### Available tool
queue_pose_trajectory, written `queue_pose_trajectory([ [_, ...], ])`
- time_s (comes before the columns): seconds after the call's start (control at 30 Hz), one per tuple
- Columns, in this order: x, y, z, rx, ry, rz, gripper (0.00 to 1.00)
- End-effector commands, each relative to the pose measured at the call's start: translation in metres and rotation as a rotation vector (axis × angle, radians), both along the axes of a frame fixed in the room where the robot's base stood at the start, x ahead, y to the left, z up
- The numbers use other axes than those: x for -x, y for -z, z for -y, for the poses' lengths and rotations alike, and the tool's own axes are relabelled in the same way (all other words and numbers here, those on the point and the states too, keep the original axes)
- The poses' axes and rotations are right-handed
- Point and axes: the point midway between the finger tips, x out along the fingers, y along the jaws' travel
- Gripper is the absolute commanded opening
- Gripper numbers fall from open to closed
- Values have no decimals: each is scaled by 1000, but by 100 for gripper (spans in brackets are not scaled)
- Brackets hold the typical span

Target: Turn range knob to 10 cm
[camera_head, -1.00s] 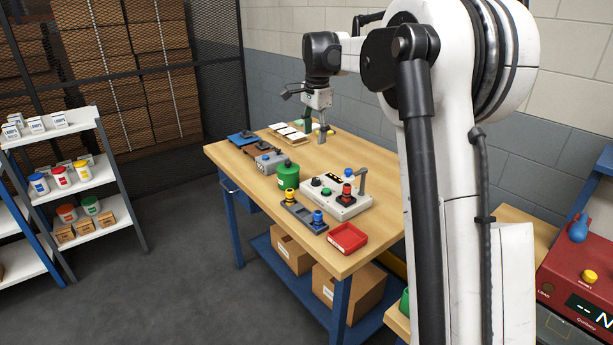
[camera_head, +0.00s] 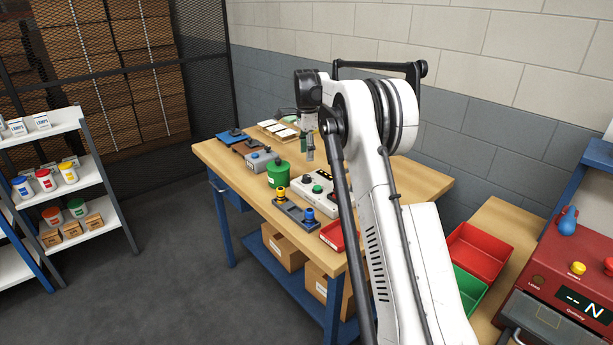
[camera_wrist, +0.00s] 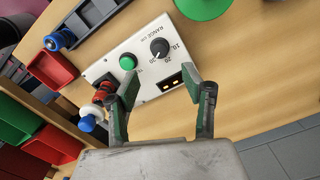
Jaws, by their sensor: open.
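The range knob (camera_wrist: 159,47) is black with a white pointer mark, on a white control box (camera_wrist: 143,58). Numbers 10, 20 and 30 are printed around it. The pointer faces the 20–30 side; I cannot tell exactly which mark. My gripper (camera_wrist: 162,90) is open and empty, its two green-sided fingers over the box's near edge, with the knob beyond the fingertips. In the head view my gripper (camera_head: 309,154) hangs over the bench above the control box (camera_head: 327,201), partly hidden by my arm.
On the box are a green button (camera_wrist: 128,62), a small display (camera_wrist: 171,82) and a red part by the left finger. A green canister (camera_head: 279,174) stands beside the box. Yellow and blue plungers (camera_head: 295,212) and a red tray (camera_head: 334,236) are at the front.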

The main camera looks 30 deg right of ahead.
Motion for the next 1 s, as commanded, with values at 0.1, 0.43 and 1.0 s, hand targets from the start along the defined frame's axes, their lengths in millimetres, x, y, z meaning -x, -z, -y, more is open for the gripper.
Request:
queue_pose_trajectory([
  [0.1, 0, 24, 0, 0, -1, 0, 44],
  [0.43, 0, 79, 0, 0, -1, 0, 44],
  [1.0, 0, 99, 0, 0, -1, 0, 42],
])
